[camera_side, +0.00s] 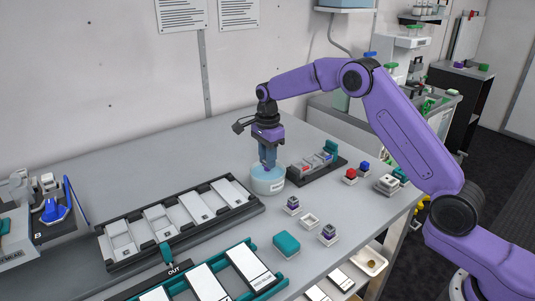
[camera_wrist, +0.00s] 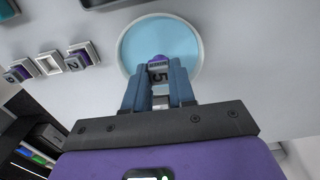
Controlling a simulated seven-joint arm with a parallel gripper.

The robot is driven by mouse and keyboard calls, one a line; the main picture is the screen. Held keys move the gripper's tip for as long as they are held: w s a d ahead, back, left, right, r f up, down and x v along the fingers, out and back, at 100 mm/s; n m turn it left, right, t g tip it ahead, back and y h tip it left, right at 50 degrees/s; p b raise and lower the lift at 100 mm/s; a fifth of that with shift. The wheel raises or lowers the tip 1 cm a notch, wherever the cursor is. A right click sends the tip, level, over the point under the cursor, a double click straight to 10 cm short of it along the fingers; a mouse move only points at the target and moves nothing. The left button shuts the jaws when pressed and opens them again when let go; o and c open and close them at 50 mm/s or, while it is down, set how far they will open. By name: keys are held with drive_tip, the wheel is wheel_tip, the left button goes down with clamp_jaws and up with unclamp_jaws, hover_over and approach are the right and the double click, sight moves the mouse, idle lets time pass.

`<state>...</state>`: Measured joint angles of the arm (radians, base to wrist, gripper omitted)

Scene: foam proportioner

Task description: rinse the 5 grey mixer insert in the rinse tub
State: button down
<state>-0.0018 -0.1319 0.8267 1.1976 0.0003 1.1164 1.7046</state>
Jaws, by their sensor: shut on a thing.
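The rinse tub (camera_side: 267,186) is a round white tub with pale blue liquid, standing on the grey table. In the wrist view the tub (camera_wrist: 195,50) lies just beyond my fingertips. My gripper (camera_side: 268,164) points down over the tub, with its fingertips at about rim height. In the wrist view my gripper (camera_wrist: 160,88) is shut on the mixer insert (camera_wrist: 158,72), a grey piece marked 5 with a purple top. The insert is hidden in the side view. I cannot tell whether it touches the liquid.
Two inserts stand in small white holders (camera_side: 292,205) (camera_side: 328,234), with an empty holder (camera_side: 308,220) between them. A teal block (camera_side: 286,245) lies nearby. A black cartridge tray (camera_side: 108,241) and a teal tray marked OUT are at left front. A dark rack (camera_side: 300,177) stands right of the tub.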

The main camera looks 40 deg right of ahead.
drive_tip(key=shift+f, duration=1.7)
drive_tip(key=shift+w, duration=0.4)
drive_tip(key=shift+s, duration=0.8)
drive_tip(key=shift+w, duration=0.35)
drive_tip(key=shift+w, duration=0.3)
drive_tip(key=shift+w, duration=0.15)
drive_tip(key=shift+s, duration=0.4)
idle(0.7)
drive_tip(key=shift+r, duration=0.1)
idle(0.3)
